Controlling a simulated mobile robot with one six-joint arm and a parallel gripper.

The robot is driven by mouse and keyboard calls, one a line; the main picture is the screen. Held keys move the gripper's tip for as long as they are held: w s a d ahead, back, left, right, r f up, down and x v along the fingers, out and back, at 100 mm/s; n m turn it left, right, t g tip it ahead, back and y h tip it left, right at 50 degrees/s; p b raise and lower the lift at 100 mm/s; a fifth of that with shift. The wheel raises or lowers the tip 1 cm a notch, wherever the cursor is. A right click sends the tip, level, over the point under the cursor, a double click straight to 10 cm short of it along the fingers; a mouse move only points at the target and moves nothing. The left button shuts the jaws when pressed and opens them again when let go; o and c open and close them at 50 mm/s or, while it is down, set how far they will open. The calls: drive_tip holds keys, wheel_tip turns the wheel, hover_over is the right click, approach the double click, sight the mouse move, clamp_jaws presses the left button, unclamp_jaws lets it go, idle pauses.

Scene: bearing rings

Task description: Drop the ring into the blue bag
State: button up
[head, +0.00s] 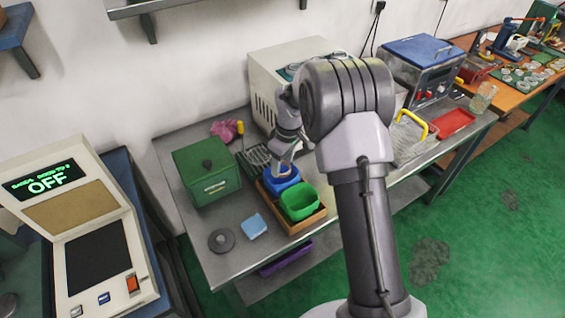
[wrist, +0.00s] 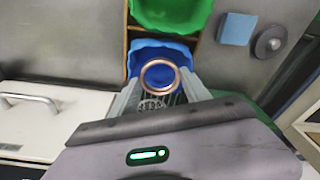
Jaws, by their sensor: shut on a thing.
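A copper-coloured ring (wrist: 161,62) sits between the fingertips of my gripper (wrist: 160,88) in the wrist view, and the fingers are shut on it. The blue bag (head: 277,182) stands in a wooden tray on the metal table. It also shows in the wrist view (wrist: 152,46), where the ring overlaps it, with blue seen through the ring's middle. In the head view my gripper (head: 285,168) is over the blue bag, with the ring too small to make out. How high the ring is above the bag I cannot tell.
A green bag (head: 299,202) stands in the same wooden tray (head: 291,228), next to the blue one. A green box (head: 207,172) is to the left. A light-blue block (head: 253,226) and a grey disc (head: 221,241) lie in front. A white machine (head: 265,85) stands behind.

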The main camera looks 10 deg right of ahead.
sight(283, 168)
drive_tip(key=shift+f, duration=0.4)
idle(0.3)
idle(0.6)
drive_tip(key=o, duration=1.5)
drive_tip(key=shift+o, duration=0.2)
wheel_tip(283, 168, up, 8)
drive_tip(key=p, duration=0.5)
drive_tip(key=shift+r+p, duration=0.1)
drive_tip(key=shift+p, duration=0.3)
